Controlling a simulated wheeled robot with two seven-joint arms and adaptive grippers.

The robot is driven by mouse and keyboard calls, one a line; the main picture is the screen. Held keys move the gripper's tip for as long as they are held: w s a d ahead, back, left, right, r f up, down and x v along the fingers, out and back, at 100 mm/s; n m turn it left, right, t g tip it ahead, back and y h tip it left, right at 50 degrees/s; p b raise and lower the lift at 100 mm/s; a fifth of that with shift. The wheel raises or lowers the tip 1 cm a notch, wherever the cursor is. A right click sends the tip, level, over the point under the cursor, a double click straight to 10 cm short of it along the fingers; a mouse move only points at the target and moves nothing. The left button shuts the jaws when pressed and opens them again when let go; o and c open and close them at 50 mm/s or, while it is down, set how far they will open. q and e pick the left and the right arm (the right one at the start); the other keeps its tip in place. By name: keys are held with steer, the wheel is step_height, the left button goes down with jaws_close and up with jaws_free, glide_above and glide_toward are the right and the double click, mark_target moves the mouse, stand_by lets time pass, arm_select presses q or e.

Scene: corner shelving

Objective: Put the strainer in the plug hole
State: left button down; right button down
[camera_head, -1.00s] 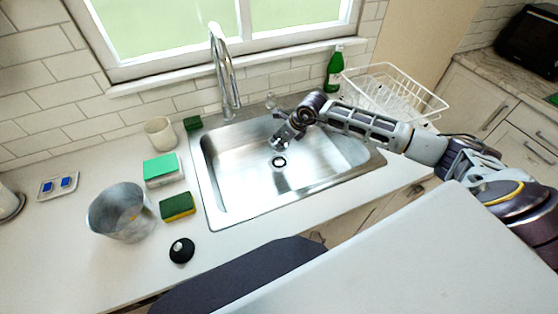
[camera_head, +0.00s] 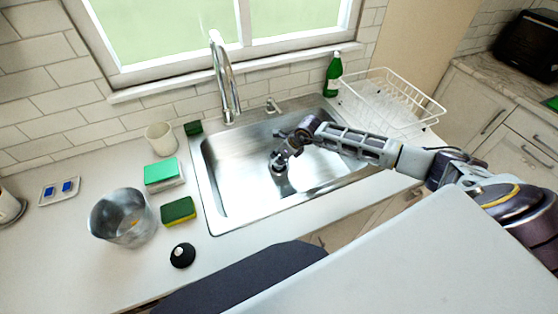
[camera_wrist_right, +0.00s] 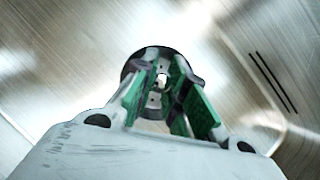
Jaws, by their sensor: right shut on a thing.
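The steel sink (camera_head: 235,190) sits in the counter, with its plug hole in the basin floor. My right gripper (camera_head: 278,163) is low in the basin over the plug hole, shut on the strainer. In the right wrist view, the green-padded fingers (camera_wrist_right: 163,92) hold the strainer (camera_wrist_right: 154,100) by its small pale knob. The dark rim of the plug hole (camera_wrist_right: 130,66) shows around and behind it. The fingers hide much of both, and I cannot tell whether the strainer is seated in the hole or just above it. My left gripper is out of view.
A faucet (camera_head: 224,85) stands behind the sink. Sponges (camera_head: 178,210), a metal pot (camera_head: 122,217), a cup (camera_head: 161,138) and a black round object (camera_head: 182,255) are on the left counter. A green bottle (camera_head: 332,75) and a white dish rack (camera_head: 395,105) stand to the right.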

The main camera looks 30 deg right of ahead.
steer(key=shift+f, duration=1.65)
steer(key=shift+f, duration=0.1)
steer(key=c, duration=1.5)
jaws_free()
steer(key=shift+o, duration=0.2)
steer(key=shift+s+r, duration=0.1)
steer(key=shift+r, duration=0.15)
steer(key=v, duration=1.1)
steer(key=shift+s+d+r+b, duration=0.15)
steer(key=shift+d+r+b, duration=0.05)
steer(key=shift+r+b, duration=0.1)
